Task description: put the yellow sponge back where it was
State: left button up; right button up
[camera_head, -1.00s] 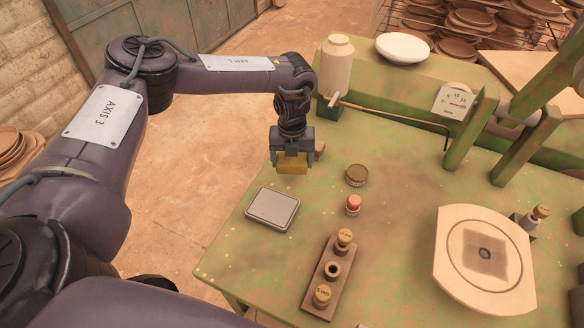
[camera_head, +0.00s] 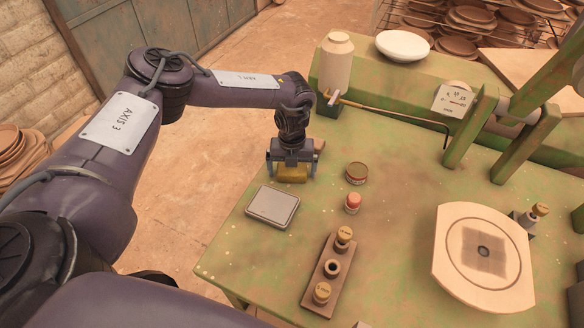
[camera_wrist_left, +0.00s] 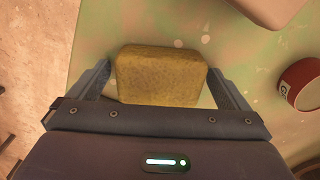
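The yellow sponge (camera_head: 292,174) is on the green table near its left edge, behind the grey square pad (camera_head: 272,207). My left gripper (camera_head: 293,173) is over it, pointing down, with one finger on each side. In the left wrist view the sponge (camera_wrist_left: 161,76) lies between the fingers (camera_wrist_left: 163,85), with a narrow gap on each side. The fingers are open and do not hold it. The sponge seems to rest on the tabletop; its underside is hidden. My right gripper does not show.
Right of the sponge stand a round tin (camera_head: 356,173) and a red-topped jar (camera_head: 352,203). A cream jar (camera_head: 336,66) and a long rod (camera_head: 395,112) are behind. A pale round-sided board (camera_head: 453,262) lies at right.

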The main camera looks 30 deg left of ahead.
pick_arm(q)
jog(key=shift+r, duration=0.5)
notch_tip(320, 180, up, 12)
jog(key=b, duration=0.2)
jog(key=shift+f, duration=0.25)
jog(key=shift+f, duration=0.1)
